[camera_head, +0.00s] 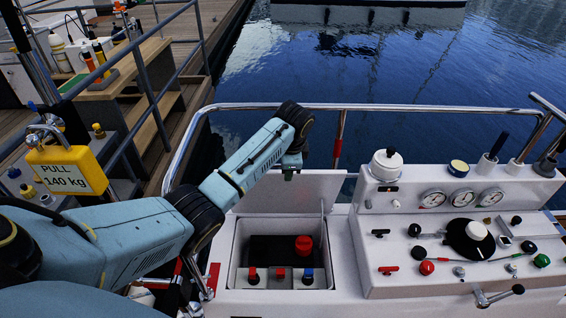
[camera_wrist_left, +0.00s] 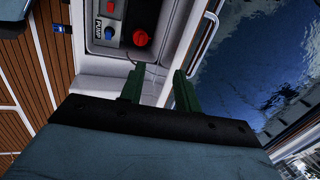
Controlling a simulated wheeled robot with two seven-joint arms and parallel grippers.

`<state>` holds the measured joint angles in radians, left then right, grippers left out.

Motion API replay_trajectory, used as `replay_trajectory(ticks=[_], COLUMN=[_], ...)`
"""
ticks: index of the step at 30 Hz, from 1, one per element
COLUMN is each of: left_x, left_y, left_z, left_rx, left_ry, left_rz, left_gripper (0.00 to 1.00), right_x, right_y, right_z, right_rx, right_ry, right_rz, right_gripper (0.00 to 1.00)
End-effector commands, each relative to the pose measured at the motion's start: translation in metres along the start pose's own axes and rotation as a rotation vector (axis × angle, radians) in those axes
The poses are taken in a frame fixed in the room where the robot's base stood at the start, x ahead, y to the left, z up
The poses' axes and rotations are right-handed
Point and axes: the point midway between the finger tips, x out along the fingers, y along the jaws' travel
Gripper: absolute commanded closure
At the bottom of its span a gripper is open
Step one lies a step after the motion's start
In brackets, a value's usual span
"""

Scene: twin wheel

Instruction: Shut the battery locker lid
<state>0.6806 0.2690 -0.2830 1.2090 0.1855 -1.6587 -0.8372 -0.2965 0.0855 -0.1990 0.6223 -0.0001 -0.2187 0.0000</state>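The battery locker (camera_head: 226,262) is a white box in the console, and its lid (camera_head: 262,196) stands open, raised at the back edge. Inside are a dark battery (camera_head: 265,246) with a red cap (camera_head: 303,244) and a front row of red and blue knobs. My left gripper (camera_head: 291,174) is at the top edge of the raised lid. In the left wrist view its two green fingers (camera_wrist_left: 156,90) are apart, with the locker interior (camera_wrist_left: 122,18) beyond them. Whether the fingers touch the lid is not clear. My right gripper is not in view.
A white control panel (camera_head: 455,240) with gauges and knobs stands right of the locker. A metal rail (camera_head: 400,107) runs behind the lid, with water beyond.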

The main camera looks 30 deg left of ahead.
Motion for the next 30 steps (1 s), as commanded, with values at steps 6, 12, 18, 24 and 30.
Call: replay_trajectory(ticks=[6, 12, 18, 24, 30], left_x=[-0.037, -0.035, -0.001, 0.035, 0.064], left_y=[-0.064, -0.073, -0.075, -0.076, -0.078], left_z=[0.025, 0.028, 0.026, 0.023, 0.021], left_rx=[0.039, 0.048, 0.047, 0.046, 0.046], left_ry=[0.046, 0.058, 0.057, 0.056, 0.058], left_rz=[-0.051, -0.054, -0.053, -0.053, -0.054], left_gripper=[0.68, 0.68, 0.68, 0.68, 0.68], right_x=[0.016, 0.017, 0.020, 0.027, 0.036], right_y=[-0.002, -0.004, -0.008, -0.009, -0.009], right_z=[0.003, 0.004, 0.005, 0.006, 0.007], right_rx=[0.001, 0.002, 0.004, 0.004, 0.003], right_ry=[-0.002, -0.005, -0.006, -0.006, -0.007], right_rz=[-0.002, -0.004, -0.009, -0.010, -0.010], right_gripper=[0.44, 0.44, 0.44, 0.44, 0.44])
